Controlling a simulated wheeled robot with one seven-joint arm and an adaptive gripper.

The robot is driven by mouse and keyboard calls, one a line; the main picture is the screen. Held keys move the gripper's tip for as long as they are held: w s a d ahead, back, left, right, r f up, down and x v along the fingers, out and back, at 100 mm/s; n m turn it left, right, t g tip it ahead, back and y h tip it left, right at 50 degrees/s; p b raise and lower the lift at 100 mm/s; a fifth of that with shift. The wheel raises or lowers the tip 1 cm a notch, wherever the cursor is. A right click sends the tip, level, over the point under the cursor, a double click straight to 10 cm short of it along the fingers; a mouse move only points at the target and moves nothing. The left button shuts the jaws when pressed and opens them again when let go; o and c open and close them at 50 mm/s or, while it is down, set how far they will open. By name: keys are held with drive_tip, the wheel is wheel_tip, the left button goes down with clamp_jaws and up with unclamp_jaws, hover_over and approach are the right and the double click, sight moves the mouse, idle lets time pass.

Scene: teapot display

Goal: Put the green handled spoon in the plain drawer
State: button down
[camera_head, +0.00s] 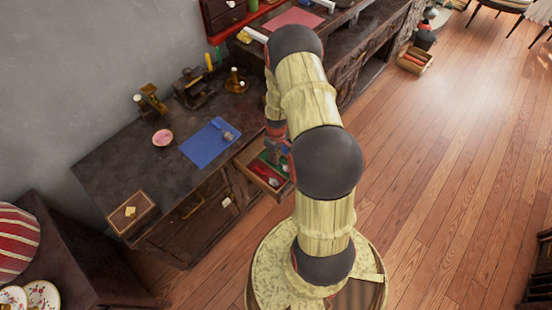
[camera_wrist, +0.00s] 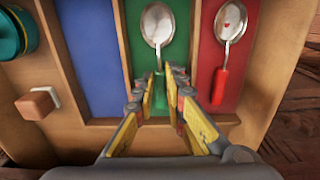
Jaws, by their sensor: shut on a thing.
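The green-handled spoon (camera_wrist: 158,25) lies bowl-up in the green-lined middle compartment of an open drawer in the wrist view. Its green handle passes between the fingertips of my gripper (camera_wrist: 167,80), which is shut on it. The spoon still looks level with the compartment floor; I cannot tell whether it touches. The open drawer (camera_wrist: 72,75) has a blue-lined compartment at left with no spoon visible and a red-lined one at right. I cannot tell which drawer is the plain one.
A red-handled spoon (camera_wrist: 230,25) lies in the red compartment, close to my gripper. A teal tin (camera_wrist: 15,33) and a small wooden block (camera_wrist: 37,102) are at left. A blue mat (camera_head: 208,144) and a wooden box (camera_head: 131,213) rest on the cabinet top.

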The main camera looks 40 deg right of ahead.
drive_tip(key=shift+f, duration=0.1)
drive_tip(key=shift+f, duration=0.1)
drive_tip(key=c, duration=2)
unclamp_jaws()
drive_tip(key=shift+o, duration=0.9)
